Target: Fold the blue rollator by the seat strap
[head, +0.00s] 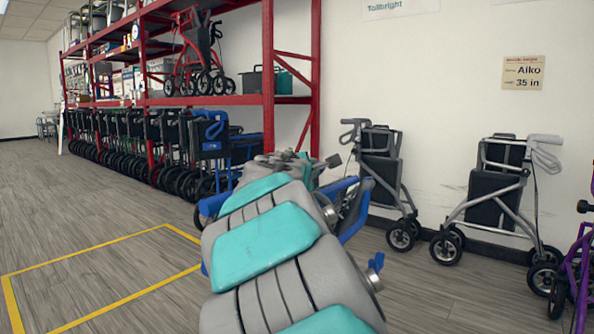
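A blue rollator (352,212) stands ahead of me, mostly hidden behind my arm. My gripper (300,162) is at the far end of the arm, over or near the rollator's top. Its fingers are too small and covered to read, and I cannot tell if it touches the strap.
A red rack (268,70) at the left holds a row of dark folded walkers (120,135) and a red rollator (200,60). Two grey rollators (380,165) (497,195) stand along the wall. A purple one (580,265) is at the right edge. Yellow-taped floor (90,258) at left is clear.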

